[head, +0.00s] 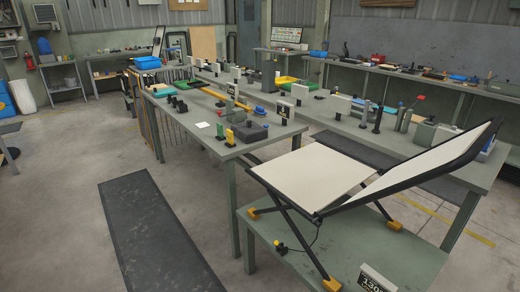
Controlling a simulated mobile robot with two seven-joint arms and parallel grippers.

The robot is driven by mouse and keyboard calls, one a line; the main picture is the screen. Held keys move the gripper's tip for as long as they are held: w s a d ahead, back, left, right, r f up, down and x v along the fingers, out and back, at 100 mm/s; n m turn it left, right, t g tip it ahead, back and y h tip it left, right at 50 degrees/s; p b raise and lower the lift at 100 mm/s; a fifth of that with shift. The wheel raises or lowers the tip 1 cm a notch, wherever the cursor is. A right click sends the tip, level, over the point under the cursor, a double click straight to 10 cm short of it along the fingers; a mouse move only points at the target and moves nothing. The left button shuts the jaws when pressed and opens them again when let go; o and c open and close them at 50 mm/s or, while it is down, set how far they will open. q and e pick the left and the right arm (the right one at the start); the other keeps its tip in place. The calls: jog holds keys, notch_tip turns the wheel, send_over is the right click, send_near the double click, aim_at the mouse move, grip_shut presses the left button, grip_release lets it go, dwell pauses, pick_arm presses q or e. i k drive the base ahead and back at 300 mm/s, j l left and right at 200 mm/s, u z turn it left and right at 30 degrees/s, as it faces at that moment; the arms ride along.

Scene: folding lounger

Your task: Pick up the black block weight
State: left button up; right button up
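The folding lounger has a flat cream seat panel (315,177) and a raised, slanted back panel (425,160) in a black frame. It stands on crossed black legs with yellow-orange feet on a low green-grey table (385,258). A dark block (250,132) lies on the near end of the long workbench (275,137), behind the lounger's left side. It looks like a block weight, but I cannot be sure at this size. Other small dark pieces (180,105) stand farther back on the same bench. Neither of my grippers shows.
A sign reading 130 (376,280) stands at the low table's front edge. A dark floor mat (155,235) lies left of the benches. Open concrete floor (70,185) surrounds it.

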aim_at(249, 132)
jog(key=i+j, duration=0.55)
jog(key=j, duration=0.15)
jog(key=i+j, duration=1.1)
jog(key=j, duration=0.25)
